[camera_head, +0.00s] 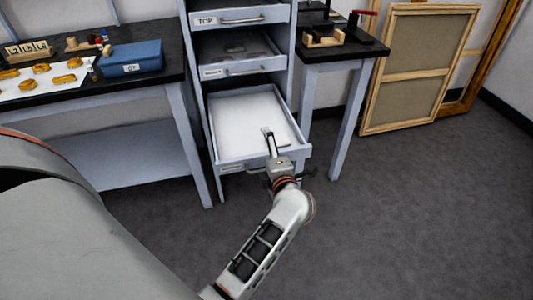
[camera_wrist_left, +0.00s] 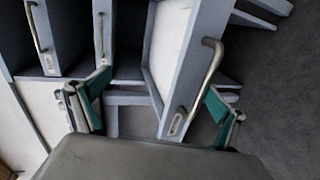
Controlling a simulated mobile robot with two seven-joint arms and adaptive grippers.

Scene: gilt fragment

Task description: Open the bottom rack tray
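The bottom rack tray (camera_head: 245,112) is slid well out of the grey rack, and its white inside shows. It is seen from the side in the left wrist view (camera_wrist_left: 166,42). Its bar handle (camera_wrist_left: 196,90) is on the front panel, partly hidden by my gripper in the head view. My left gripper (camera_head: 288,154) is at the right part of the tray's front. Its green-padded fingers (camera_wrist_left: 158,88) are spread apart, with the handle appearing between them, nearer the right finger. Contact cannot be told. My right gripper is not in view.
The middle tray (camera_head: 241,68) and top tray (camera_head: 240,18) are above it in the rack. A table with a blue box (camera_head: 131,58) stands left, and a dark-topped table (camera_head: 340,46) stands right. Framed panels (camera_head: 415,70) lean on the wall. The floor in front is clear.

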